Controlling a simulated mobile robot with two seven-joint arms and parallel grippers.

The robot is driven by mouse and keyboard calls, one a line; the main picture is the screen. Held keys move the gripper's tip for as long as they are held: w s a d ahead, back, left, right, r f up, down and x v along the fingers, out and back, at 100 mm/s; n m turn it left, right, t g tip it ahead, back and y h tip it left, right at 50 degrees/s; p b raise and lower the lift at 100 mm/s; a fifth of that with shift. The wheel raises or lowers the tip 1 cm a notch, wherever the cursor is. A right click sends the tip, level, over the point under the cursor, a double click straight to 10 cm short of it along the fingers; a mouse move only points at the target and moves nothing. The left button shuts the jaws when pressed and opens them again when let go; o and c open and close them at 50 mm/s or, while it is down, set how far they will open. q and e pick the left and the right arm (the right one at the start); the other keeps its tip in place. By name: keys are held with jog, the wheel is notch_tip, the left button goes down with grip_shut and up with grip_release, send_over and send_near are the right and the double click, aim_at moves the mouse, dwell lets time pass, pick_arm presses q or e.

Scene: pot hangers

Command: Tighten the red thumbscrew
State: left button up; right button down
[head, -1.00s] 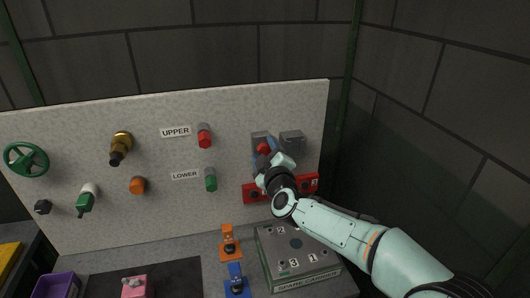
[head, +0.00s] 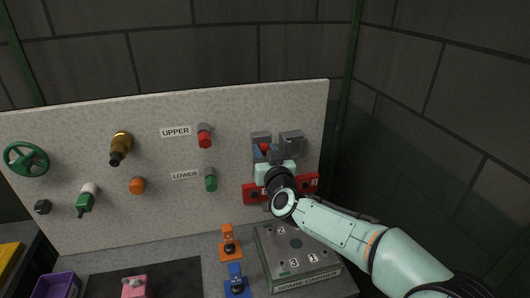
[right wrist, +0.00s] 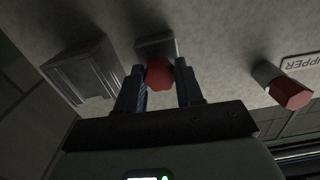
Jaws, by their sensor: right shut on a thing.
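The red thumbscrew (head: 264,148) is on a grey block on the upright panel, partly hidden by my right gripper in the head view. In the right wrist view the thumbscrew (right wrist: 159,73) is a red faceted knob between the two blue fingers. My right gripper (head: 266,152) is shut on it, with a finger on either side; it also shows in the right wrist view (right wrist: 160,84). My left gripper is not in view.
A second grey block (head: 291,144) stands close to the right of the thumbscrew. A red plate (head: 310,184) is below, partly behind my arm. Another red knob (head: 204,137) is by the UPPER label. A grey box (head: 300,262) and orange stand (head: 229,247) are on the bench.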

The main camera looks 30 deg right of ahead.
jog(key=m, duration=1.1)
jog(key=c, duration=0.7)
grip_release()
jog(key=n, duration=0.6)
